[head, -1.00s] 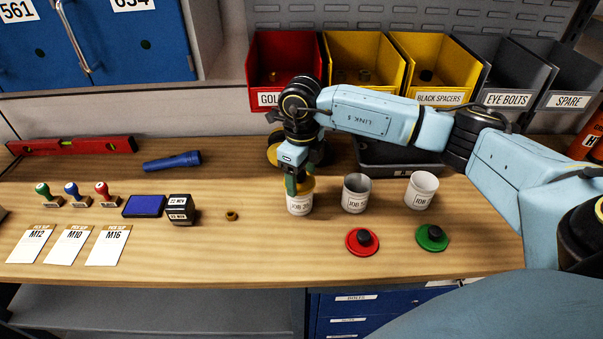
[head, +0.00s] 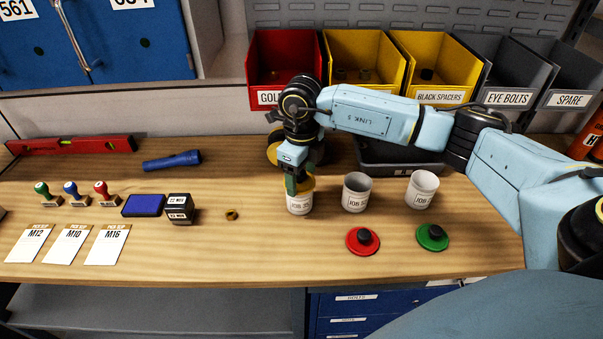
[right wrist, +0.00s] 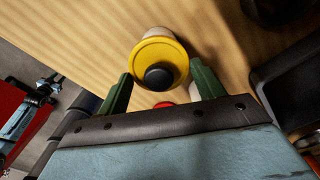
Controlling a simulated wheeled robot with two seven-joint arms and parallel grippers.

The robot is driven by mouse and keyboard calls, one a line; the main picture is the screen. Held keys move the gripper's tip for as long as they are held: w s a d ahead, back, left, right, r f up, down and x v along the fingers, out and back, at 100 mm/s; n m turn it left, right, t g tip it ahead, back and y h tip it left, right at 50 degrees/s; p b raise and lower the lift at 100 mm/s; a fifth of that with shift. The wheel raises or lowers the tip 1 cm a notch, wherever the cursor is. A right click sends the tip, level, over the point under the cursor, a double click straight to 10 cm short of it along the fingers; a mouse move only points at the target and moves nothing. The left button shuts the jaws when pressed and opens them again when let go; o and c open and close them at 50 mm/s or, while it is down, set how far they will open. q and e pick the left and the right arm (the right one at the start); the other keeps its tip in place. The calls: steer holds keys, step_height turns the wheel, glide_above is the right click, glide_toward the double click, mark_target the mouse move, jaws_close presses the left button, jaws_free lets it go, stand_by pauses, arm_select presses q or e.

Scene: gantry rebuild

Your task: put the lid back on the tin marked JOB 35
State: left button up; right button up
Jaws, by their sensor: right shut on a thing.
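My right gripper (head: 291,186) points down over the leftmost of three pale tins (head: 299,205). It is shut on a yellow lid (head: 309,183) with a black knob. In the right wrist view the yellow lid (right wrist: 142,67) lies between the green fingers of the gripper (right wrist: 161,74), with a pale edge of the tin behind it. The lid is at the tin's mouth; I cannot tell whether it is fully seated. The tin's label begins with JOB; its number is partly hidden. My left gripper is not in view.
Two open tins, the middle (head: 356,194) and right one (head: 421,190), stand to the right. A red lid (head: 354,247) and a green lid (head: 425,243) lie in front. A brass nut (head: 232,215) lies left. A dark tray (head: 375,160) sits behind the tins.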

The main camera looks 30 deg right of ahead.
stand_by(0.3)
steer(key=o, duration=1.2)
steer(key=shift+r+p, duration=2.25)
steer(key=shift+r, duration=1.3)
steer(key=shift+c, duration=0.5)
jaws_close()
